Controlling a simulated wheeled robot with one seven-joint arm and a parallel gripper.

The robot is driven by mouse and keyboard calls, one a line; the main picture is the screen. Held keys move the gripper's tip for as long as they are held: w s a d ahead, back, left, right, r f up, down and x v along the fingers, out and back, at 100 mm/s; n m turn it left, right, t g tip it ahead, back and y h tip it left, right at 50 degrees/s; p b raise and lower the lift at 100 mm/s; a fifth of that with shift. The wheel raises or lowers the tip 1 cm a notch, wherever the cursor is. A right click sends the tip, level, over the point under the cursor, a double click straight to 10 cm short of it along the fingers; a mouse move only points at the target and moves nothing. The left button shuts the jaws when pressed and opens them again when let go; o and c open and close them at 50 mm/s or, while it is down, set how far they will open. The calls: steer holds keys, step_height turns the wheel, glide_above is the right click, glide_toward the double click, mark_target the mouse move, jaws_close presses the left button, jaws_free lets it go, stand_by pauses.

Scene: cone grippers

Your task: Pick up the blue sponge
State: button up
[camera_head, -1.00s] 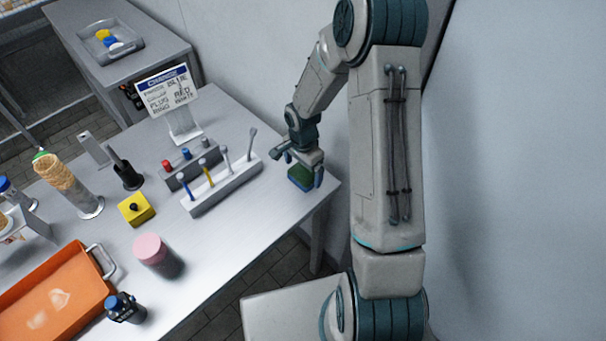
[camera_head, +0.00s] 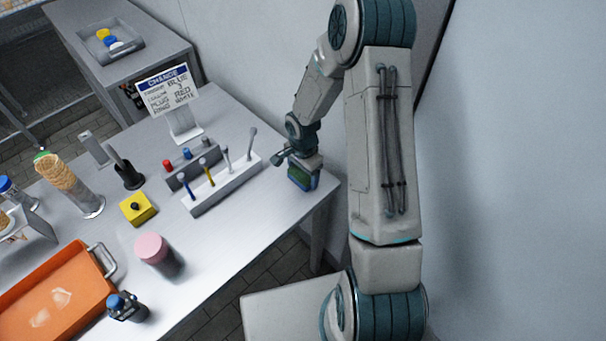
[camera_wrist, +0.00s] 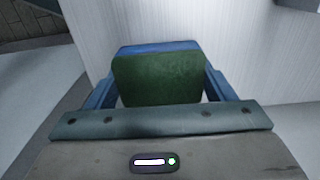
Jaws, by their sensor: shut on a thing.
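The blue sponge (camera_head: 300,180) has a green face and is near the right edge of the table. My gripper (camera_head: 302,174) is shut on it from above. In the wrist view, the sponge's green side (camera_wrist: 158,78) and blue layer (camera_wrist: 160,47) show between the two blue fingers of my gripper (camera_wrist: 160,90). Whether the sponge touches the tabletop or hangs just above it, I cannot tell.
A white rack (camera_head: 222,187) with several upright tools stands left of my gripper. A sign (camera_head: 168,90) stands behind it. A yellow box (camera_head: 138,208), a pink-topped jar (camera_head: 158,255) and an orange tray (camera_head: 50,290) are further left. The table's right edge is close to the sponge.

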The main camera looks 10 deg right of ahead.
mark_target(303, 172)
steer(key=shift+r, duration=0.1)
step_height(303, 172, up, 10)
steer(key=shift+f+b, duration=0.1)
steer(key=shift+b, duration=0.65)
steer(key=o, duration=0.4)
steer(key=shift+c, duration=1.3)
